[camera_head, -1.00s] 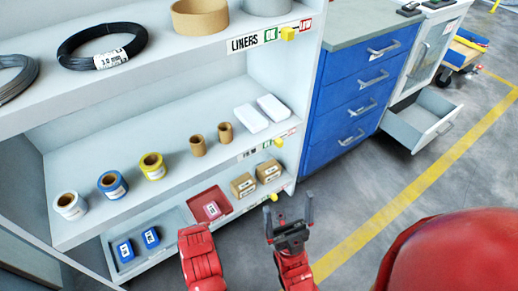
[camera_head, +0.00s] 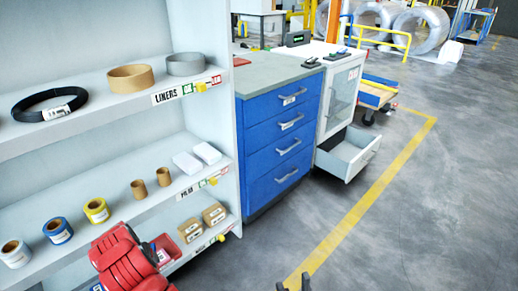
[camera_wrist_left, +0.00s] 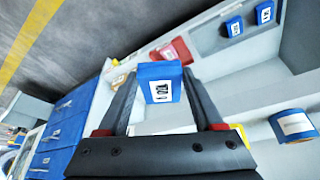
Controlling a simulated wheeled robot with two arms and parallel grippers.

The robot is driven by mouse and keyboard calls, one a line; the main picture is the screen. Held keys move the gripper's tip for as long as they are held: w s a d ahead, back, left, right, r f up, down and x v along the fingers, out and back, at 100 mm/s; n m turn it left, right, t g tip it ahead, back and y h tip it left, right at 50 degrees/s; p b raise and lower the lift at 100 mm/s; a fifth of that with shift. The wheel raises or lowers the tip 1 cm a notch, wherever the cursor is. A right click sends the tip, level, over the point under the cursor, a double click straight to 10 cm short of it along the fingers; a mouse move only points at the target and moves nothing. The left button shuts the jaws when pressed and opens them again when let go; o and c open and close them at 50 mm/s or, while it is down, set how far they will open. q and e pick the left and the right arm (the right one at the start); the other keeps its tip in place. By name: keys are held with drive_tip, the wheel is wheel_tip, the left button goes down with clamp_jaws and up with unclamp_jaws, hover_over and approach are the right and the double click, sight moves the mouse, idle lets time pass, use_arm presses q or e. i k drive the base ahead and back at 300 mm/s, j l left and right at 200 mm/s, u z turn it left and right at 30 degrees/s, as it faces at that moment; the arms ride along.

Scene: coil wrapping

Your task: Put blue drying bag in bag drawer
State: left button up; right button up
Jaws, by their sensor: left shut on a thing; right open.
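A blue drying bag (camera_wrist_left: 160,82) with a white label is between the fingers of my left gripper (camera_wrist_left: 158,92) in the left wrist view. In the head view my red left arm is in front of the shelf rack, and the held bag cannot be made out. Two more blue bags (camera_wrist_left: 234,26) lie in a grey bin on the rack in the left wrist view. An open, pale drawer (camera_head: 350,152) sticks out of the white cabinet and looks empty. My right gripper (camera_head: 293,284) is open and empty at the bottom edge, only its fingertips showing.
The rack (camera_head: 232,110) holds rolls, liners, white boxes, cardboard boxes (camera_head: 214,214) and a red bin (camera_head: 166,246). A blue drawer unit (camera_head: 285,140) with shut drawers stands between rack and open drawer. Grey floor (camera_head: 430,210) right of the yellow line is clear.

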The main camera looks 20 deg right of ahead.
sight(339, 155)
drive_tip(key=i+l+z, duration=0.45)
drive_tip(key=i+l, duration=0.2)
drive_tip(key=i+l+z, duration=0.45)
drive_tip(key=i+l, duration=0.2)
drive_tip(key=i, duration=0.1)
